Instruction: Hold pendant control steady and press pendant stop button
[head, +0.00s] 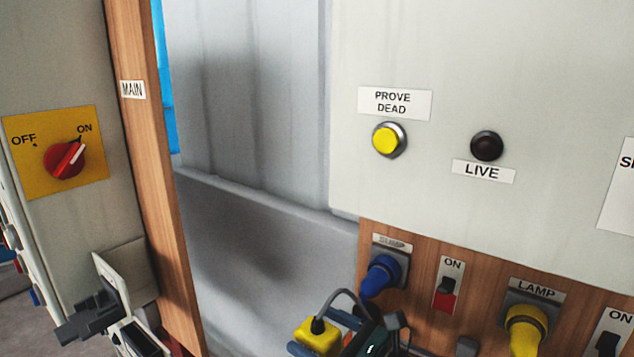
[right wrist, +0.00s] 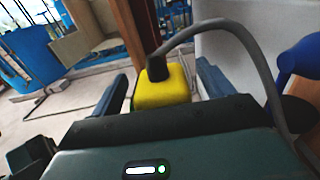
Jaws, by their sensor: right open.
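The pendant (head: 316,340) is a small yellow box with a black cable gland and a grey cable at its top. My right gripper (head: 325,332) is at the bottom middle of the head view, with its fingers around the pendant. In the right wrist view, the yellow pendant (right wrist: 163,92) sits between the two blue fingers of the right gripper (right wrist: 162,75). The jaws are open, with a gap visible beside the right finger. The pendant's stop button cannot be made out.
A wooden board with a blue plug (head: 380,277), a yellow lamp plug (head: 526,328) and switches is close right of the gripper. A yellow PROVE DEAD button (head: 386,139) is above. A red rotary switch (head: 65,158) and wooden post (head: 150,170) stand left.

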